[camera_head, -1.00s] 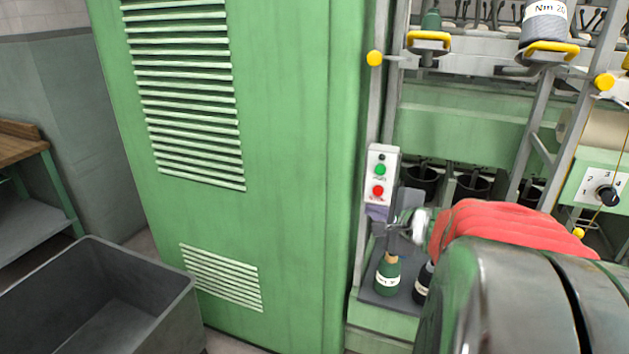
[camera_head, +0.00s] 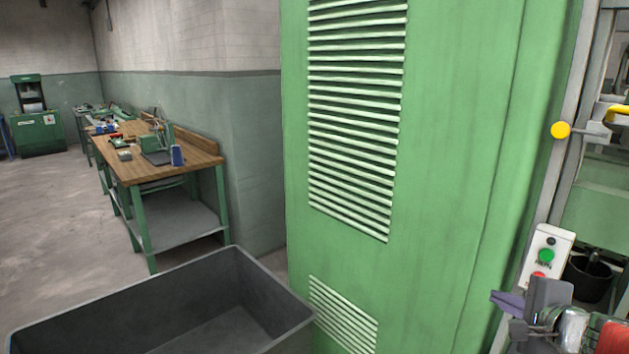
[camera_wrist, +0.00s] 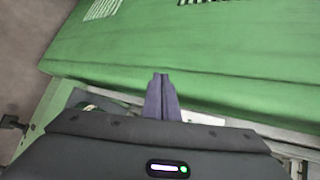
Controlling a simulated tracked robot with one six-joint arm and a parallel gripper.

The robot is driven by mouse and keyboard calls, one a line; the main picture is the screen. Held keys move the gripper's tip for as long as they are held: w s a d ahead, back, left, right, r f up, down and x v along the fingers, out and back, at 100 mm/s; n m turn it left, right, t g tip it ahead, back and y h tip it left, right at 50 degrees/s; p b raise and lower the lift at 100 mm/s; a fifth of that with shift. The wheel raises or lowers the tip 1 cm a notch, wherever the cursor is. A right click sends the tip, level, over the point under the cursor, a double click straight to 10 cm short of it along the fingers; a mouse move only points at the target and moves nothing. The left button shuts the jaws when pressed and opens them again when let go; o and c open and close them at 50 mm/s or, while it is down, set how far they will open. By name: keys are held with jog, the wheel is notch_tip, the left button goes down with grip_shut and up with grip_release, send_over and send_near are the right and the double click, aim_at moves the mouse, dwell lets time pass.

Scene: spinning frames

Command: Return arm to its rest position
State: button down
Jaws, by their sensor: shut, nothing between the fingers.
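My gripper (camera_head: 506,301) shows at the lower right of the head view, in front of the machine's edge and just below the white button box. Its purple fingers also show in the wrist view (camera_wrist: 162,95), where they are together with nothing between them. They point toward the green cabinet side. My arm is cut off by the right picture edge in the head view, so its full pose is hidden.
The green louvred cabinet (camera_head: 450,170) stands close to my gripper's left. The button box (camera_head: 545,255) is just above it. A dark grey open bin (camera_head: 255,290) stands at lower left. A wooden-topped workbench (camera_head: 150,170) stands behind; open floor (camera_head: 60,215) lies left.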

jog(key=s+a+f+n+g+y, duration=0.15)
jog(key=a+n, duration=0.35)
jog(key=a, duration=0.5)
jog(key=s+a+n+g+y, duration=0.25)
jog(key=a+n, duration=0.35)
jog(key=a, duration=0.4)
jog(key=s+a+f+n+g+h, duration=0.1)
jog(key=s+a+n+g+h, duration=0.2)
jog(key=s+n, duration=0.7)
jog(key=shift+s+a+f, duration=0.4)
jog(key=shift+s+a, duration=0.35)
jog(key=shift+a, duration=0.4)
